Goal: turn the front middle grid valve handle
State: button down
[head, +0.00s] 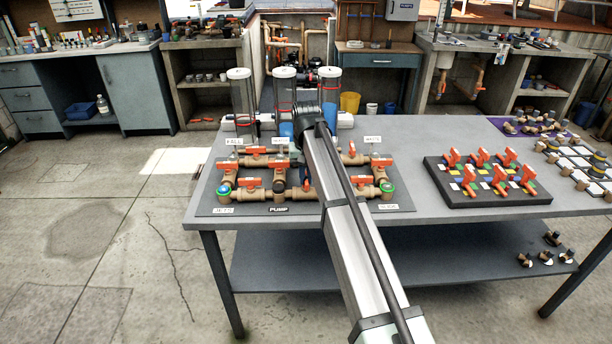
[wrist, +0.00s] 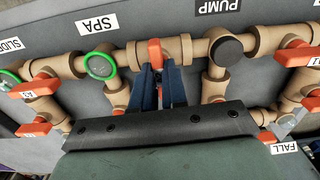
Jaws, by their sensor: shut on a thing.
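The front middle grid valve has an orange handle (wrist: 154,52) on the tan front pipe, between the green-ringed fitting by the SPA label and the dark cap by the PUMP label in the wrist view. The handle appears to stand crosswise to its pipe. My gripper (wrist: 160,74) is shut on this handle, with its blue fingers coming from below in the wrist view. The fingers hide part of the handle. In the head view my arm covers the front middle of the valve grid (head: 274,194), so the gripped handle is not clear there.
Neighbouring orange handles sit close by, such as the front left one (head: 251,182) and the front right one (head: 355,190). Clear cylinders (head: 241,100) stand behind the grid. A black board with several orange-handled valves (head: 480,201) lies to the right. Bare tabletop (head: 418,150) lies between.

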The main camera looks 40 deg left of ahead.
jog(key=shift+m, duration=0.4)
jog(key=c, duration=1.2)
grip_release()
jog(key=shift+o, duration=0.2)
jog(key=shift+r, duration=0.1)
notch_tip(320, 180, up, 14)
jog(key=shift+f, duration=0.2)
